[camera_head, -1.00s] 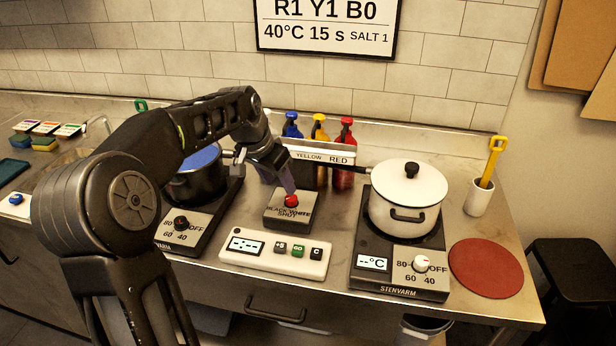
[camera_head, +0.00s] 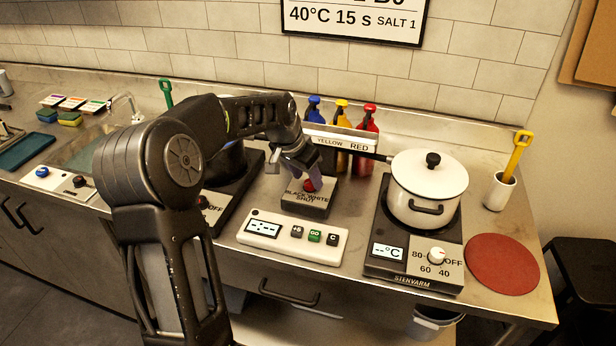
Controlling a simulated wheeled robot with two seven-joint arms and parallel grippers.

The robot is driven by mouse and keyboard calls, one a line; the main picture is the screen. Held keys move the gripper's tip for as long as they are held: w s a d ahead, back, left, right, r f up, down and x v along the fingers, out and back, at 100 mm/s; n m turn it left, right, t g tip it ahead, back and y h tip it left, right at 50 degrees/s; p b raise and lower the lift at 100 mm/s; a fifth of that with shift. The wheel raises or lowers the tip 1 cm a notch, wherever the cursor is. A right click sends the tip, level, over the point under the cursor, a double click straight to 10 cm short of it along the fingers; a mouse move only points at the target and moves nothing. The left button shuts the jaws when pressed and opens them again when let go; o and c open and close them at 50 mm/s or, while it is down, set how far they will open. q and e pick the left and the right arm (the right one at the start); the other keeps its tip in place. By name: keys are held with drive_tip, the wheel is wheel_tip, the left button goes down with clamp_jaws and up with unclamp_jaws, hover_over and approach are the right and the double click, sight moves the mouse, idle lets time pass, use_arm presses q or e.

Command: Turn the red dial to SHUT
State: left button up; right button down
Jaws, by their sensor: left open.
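The red dial (camera_head: 310,185) sits on top of a small grey box (camera_head: 306,205) near the middle of the counter. The box's printed label reads BLACK, WHITE and SHUT or similar, partly hard to read. My left gripper (camera_head: 307,178) reaches down from above and behind the box, its open fingers at the dial. The fingers partly cover the dial, so I cannot tell whether they touch it or which way it points. My right gripper is out of view.
A white timer panel (camera_head: 292,236) with buttons lies in front of the box. A white pot (camera_head: 427,185) stands on a hot plate (camera_head: 413,268) at right, its handle pointing left. Blue, yellow and red bottles (camera_head: 366,140) stand behind. A red mat (camera_head: 502,264) lies at far right.

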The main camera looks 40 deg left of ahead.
use_arm(q)
drive_tip(key=shift+x, duration=0.85)
drive_tip(key=shift+c, duration=0.5)
clamp_jaws()
